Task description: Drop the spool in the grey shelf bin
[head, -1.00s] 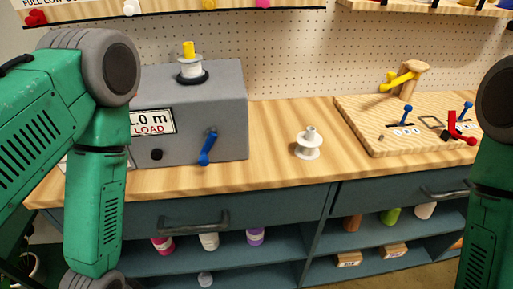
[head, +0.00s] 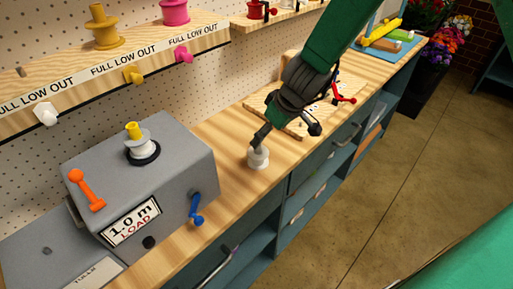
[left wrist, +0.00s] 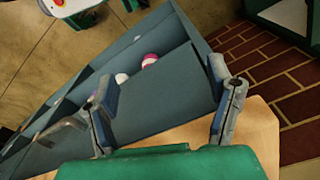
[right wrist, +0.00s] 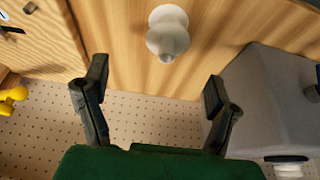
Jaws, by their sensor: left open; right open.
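A loose white spool (head: 258,158) stands upright on the wooden bench, right of the grey measuring machine. My right gripper (head: 287,131) is open and empty above the bench by this spool; one finger overlaps the spool's top in the head view. In the right wrist view the spool (right wrist: 168,32) lies ahead of the spread fingers (right wrist: 158,92), apart from them. My left gripper (left wrist: 166,106) is open and empty, with the bench edge and the blue-grey shelving in its view. I cannot make out a grey shelf bin; the shelf insides are mostly hidden.
The grey machine (head: 190,165) carries another white spool (head: 141,149) with a yellow top and has a blue crank (head: 196,208). A wooden board (head: 262,115) with small fixtures lies beyond my right gripper. Shelves with pink and white items (left wrist: 149,60) are under the bench.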

